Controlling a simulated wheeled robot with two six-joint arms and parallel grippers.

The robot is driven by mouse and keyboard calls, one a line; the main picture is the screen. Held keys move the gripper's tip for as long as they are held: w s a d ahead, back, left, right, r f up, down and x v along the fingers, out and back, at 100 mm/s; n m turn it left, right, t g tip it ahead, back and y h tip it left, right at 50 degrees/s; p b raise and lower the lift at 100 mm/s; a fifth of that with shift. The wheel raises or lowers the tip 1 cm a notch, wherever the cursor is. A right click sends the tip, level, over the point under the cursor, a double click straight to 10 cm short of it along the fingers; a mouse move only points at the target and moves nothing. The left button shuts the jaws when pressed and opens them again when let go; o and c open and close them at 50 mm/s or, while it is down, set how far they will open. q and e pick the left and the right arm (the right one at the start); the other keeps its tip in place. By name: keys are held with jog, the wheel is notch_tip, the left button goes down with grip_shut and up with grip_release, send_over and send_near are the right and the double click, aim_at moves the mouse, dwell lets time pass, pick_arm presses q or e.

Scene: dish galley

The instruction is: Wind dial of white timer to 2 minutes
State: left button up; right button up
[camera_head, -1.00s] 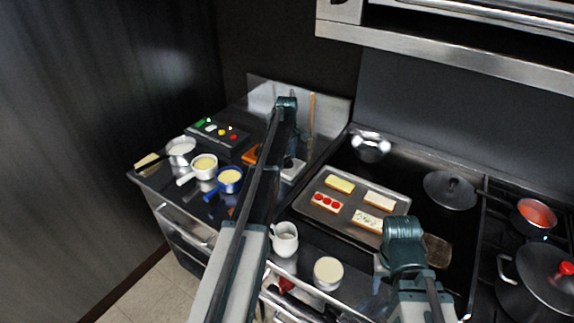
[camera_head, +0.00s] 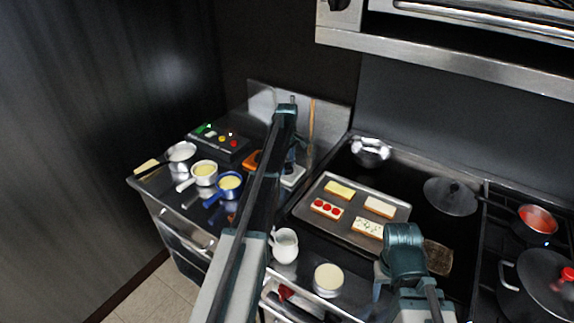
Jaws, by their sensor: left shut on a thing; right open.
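The white timer (camera_head: 293,178) stands on the counter between the dishes and the baking tray. My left arm covers part of it, and its dial setting cannot be read. My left gripper (camera_head: 291,165) points down over the timer and is shut on its dial, though the fingertips are small and partly hidden. My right gripper (camera_head: 379,288) hangs low in front of the baking tray's right side, apart from the timer. It is open and looks empty, partly hidden by my arm.
An orange item (camera_head: 251,160) sits just left of the timer. A blue pan (camera_head: 228,186), a white pan (camera_head: 203,173) and a dark box with coloured buttons (camera_head: 221,141) lie further left. A white jug (camera_head: 285,246) and the baking tray (camera_head: 345,240) are nearby.

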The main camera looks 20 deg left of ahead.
aim_at(287, 164)
pick_arm(q)
jog(key=shift+m, duration=0.3)
jog(key=m, duration=0.5)
jog(key=shift+m, duration=0.7)
jog(key=o, duration=1.4)
jog(key=shift+c, duration=0.2)
pick_arm(e)
jog(key=shift+r, duration=0.1)
pick_arm(q)
notch_tip(287, 164, up, 14)
jog(key=p, duration=1.3)
jog(key=shift+p, duration=0.4)
pick_arm(e)
notch_tip(287, 164, up, 14)
